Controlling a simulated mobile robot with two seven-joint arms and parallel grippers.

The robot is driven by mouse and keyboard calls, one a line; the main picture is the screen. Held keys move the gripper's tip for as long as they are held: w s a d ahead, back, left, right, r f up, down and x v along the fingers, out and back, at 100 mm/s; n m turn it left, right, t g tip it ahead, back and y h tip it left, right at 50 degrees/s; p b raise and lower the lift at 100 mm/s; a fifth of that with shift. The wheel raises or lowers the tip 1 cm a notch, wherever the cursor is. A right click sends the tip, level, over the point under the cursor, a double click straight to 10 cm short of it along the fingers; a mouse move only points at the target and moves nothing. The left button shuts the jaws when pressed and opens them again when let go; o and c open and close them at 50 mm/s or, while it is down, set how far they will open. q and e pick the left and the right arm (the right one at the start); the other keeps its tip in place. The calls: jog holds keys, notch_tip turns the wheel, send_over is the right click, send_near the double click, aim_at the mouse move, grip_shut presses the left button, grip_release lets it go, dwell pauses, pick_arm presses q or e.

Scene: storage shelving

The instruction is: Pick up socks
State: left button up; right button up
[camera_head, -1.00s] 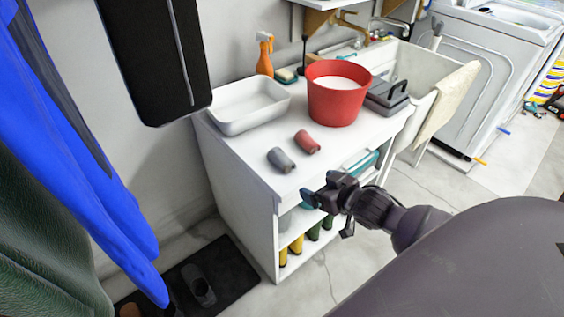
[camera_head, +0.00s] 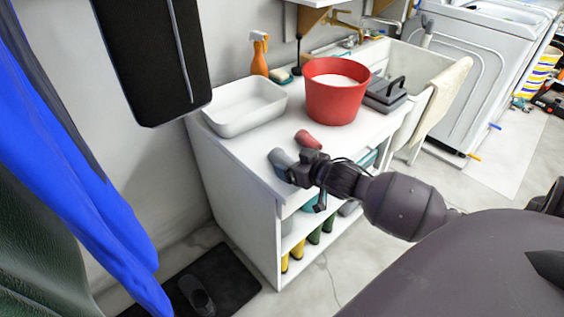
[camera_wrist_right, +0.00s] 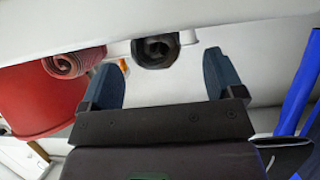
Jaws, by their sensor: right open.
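A grey rolled sock (camera_head: 280,158) and a red rolled sock (camera_head: 308,139) lie side by side on the white cabinet top (camera_head: 243,150). My right gripper (camera_head: 293,172) is at the front of the cabinet, close by the grey sock and partly covering it. In the right wrist view, the grey sock (camera_wrist_right: 156,51) shows beyond the open blue fingers of my right gripper (camera_wrist_right: 162,75), roughly in line with the gap between them. The red sock (camera_wrist_right: 74,62) is to the left, outside the fingers. Whether the fingers touch the grey sock cannot be told. My left gripper is not in view.
A red bucket (camera_head: 333,103), a white tray (camera_head: 243,120), an orange spray bottle (camera_head: 259,55) and a grey box (camera_head: 384,92) stand on the cabinet. Boots (camera_head: 313,236) are on its lower shelf. Blue clothing (camera_head: 75,170) hangs at the left.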

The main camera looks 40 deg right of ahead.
aim_at(285, 161)
jog(key=x, duration=0.2)
jog(key=shift+w+a+f+b, duration=0.15)
jog(key=shift+f+b, duration=0.25)
jog(key=shift+w+f, duration=0.1)
jog(key=shift+w, duration=0.55)
jog(key=c, duration=1)
